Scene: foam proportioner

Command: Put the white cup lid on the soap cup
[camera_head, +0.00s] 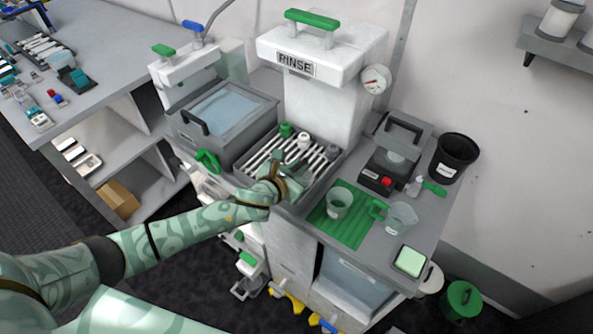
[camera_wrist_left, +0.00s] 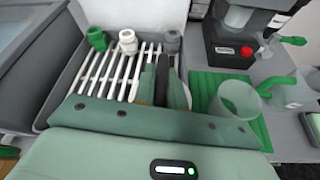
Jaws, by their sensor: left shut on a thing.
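My left gripper (camera_head: 290,184) is over the front of the slatted rack, and its fingers (camera_wrist_left: 163,82) also show in the left wrist view. It is shut on a thin pale disc (camera_wrist_left: 182,95), seen edge-on and mostly hidden by the fingers; it looks like the white lid. A clear cup (camera_head: 338,204) stands open on the green mat (camera_head: 345,236), right of my gripper; it also shows in the left wrist view (camera_wrist_left: 236,100). A second clear cup (camera_head: 401,217) with a green handle stands further right. I cannot read which is the soap cup. My right gripper is not in view.
The rack (camera_wrist_left: 90,80) holds a green (camera_wrist_left: 96,38), a white (camera_wrist_left: 128,41) and a grey fitting (camera_wrist_left: 172,41) along its back. The RINSE tower (camera_head: 325,85) rises behind. A dark machine with a red button (camera_head: 386,182) and a black bin (camera_head: 453,158) stand behind the mat.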

